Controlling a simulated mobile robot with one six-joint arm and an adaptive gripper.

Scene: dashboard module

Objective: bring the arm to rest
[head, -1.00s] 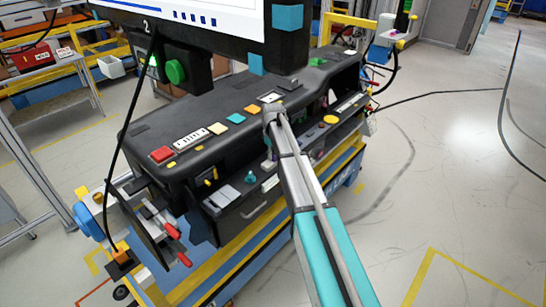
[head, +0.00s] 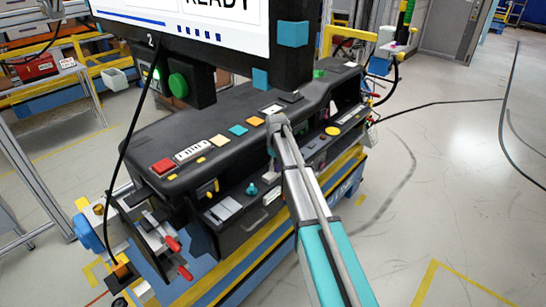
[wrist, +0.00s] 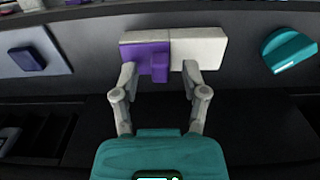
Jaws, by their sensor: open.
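My arm (head: 312,215) reaches up from the bottom of the head view to the front of the black dashboard module (head: 235,105). In the wrist view my gripper (wrist: 160,72) is open, with its two grey fingers apart. The fingertips are at the lower edge of a purple and white block (wrist: 203,48) on the dark panel, one on each side of its small purple tab. I cannot tell whether they touch it. No object shows held between them. In the head view the gripper is hidden or too small to make out.
A teal knob (wrist: 290,45) is to the right of the block and a dark blue button (wrist: 28,60) to its left. A monitor (head: 205,25) hangs over the module. Red-handled clamps (head: 172,245) stand at its left end. Open floor (head: 440,200) is on the right.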

